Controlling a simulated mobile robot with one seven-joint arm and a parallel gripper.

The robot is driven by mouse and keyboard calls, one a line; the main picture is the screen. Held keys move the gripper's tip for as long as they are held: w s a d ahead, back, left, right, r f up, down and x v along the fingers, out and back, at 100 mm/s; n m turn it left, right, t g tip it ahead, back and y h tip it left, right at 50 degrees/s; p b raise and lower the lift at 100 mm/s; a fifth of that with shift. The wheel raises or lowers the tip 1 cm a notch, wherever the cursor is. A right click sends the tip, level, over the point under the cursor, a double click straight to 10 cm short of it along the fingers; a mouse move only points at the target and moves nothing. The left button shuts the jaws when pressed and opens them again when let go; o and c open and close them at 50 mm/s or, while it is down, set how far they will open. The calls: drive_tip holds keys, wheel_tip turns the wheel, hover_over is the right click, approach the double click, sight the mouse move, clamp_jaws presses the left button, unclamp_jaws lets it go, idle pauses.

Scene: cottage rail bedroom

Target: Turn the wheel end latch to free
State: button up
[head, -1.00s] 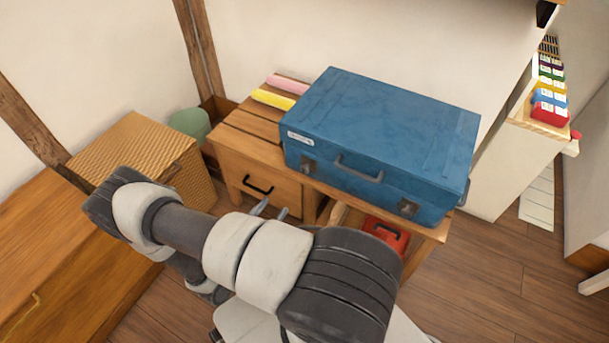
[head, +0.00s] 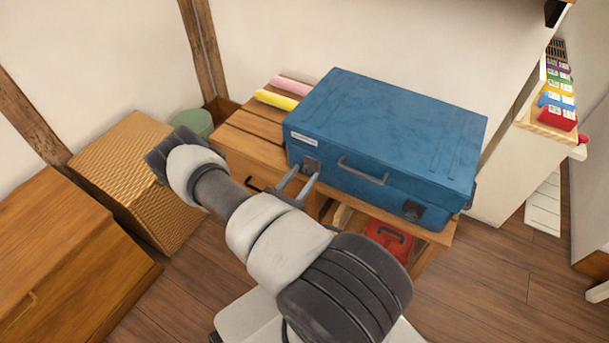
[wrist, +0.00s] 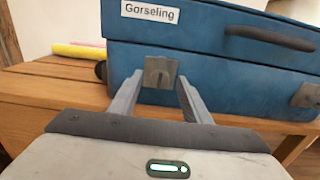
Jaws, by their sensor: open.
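A blue case (head: 400,130) lies on the wooden bench, with a white label reading "Gorseling" and a grey handle on its front. One grey latch (wrist: 160,71) is near the label, at the case's left end; a second latch (head: 412,210) is right of the handle. A dark rounded piece (wrist: 101,71), perhaps a wheel, shows at the left end in the wrist view. My gripper (wrist: 160,80) is open and empty, its fingertips either side of the left latch. I cannot tell whether they touch it. In the head view my gripper (head: 306,174) is at the case's front left.
The wooden bench (head: 240,145) carries yellow and pink rolls left of the case. A red box (head: 388,238) sits on the shelf below. A wicker box (head: 130,170) and wooden chest (head: 60,260) stand left. Open floor lies right.

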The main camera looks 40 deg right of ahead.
drive_tip(key=shift+x, duration=0.8)
drive_tip(key=c, duration=1)
